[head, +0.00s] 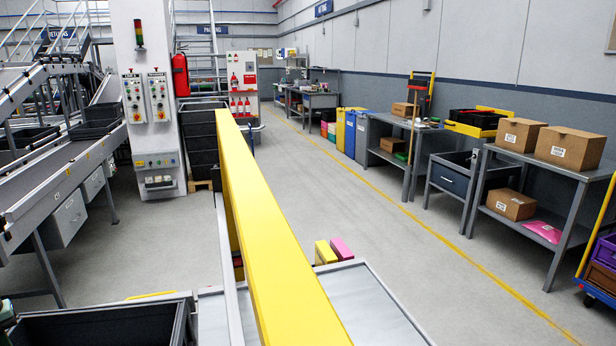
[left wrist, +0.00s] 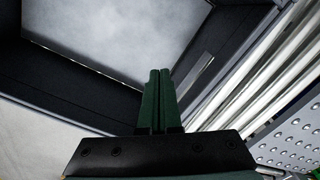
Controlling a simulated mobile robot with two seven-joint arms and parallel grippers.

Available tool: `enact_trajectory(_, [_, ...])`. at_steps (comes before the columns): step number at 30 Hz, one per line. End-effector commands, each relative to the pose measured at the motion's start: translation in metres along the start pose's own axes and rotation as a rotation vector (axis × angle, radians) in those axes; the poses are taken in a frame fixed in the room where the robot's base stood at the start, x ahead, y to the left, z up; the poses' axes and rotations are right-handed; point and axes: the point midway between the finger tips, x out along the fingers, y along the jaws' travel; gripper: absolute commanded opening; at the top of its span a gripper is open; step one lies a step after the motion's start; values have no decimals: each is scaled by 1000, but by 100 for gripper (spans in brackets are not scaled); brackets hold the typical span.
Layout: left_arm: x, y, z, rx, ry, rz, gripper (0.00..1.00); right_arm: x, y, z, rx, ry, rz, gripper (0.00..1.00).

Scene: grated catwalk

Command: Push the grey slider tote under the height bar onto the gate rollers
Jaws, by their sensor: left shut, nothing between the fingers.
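A dark grey tote (head: 100,322) stands at the bottom left of the head view, cut off by the frame's lower edge. A long yellow bar (head: 262,230), which looks like the height bar, crosses the middle of that view. In the left wrist view, dark walls (left wrist: 75,85) that look like the tote's frame a pale grey area. My left gripper (left wrist: 160,72) is shut and empty, its green fingers close together in front of a dark wall. I cannot tell whether they touch it. Pale parallel rollers (left wrist: 262,75) run along the right. My right gripper is not in view.
A grey flat surface (head: 375,310) lies right of the yellow bar, with yellow and pink blocks (head: 333,250) at its far edge. Sloping conveyors (head: 70,175) stand at the left. Benches with cardboard boxes (head: 570,147) line the right wall. The floor between is clear.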

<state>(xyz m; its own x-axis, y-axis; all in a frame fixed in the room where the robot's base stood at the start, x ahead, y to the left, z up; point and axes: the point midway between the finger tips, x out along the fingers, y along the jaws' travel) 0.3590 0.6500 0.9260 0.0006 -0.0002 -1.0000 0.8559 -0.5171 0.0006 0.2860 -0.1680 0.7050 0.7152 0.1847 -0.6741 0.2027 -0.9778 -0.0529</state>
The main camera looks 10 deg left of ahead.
Motion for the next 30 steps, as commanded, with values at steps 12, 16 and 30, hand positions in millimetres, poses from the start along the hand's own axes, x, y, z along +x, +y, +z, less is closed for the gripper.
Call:
enact_trajectory(12, [-48,0,0,0,0,0,0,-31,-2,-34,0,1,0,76])
enact_trajectory(16, [-57,0,0,0,0,0,0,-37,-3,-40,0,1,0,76])
enact_trajectory(30, [-56,0,0,0,0,-1,0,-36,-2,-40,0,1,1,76])
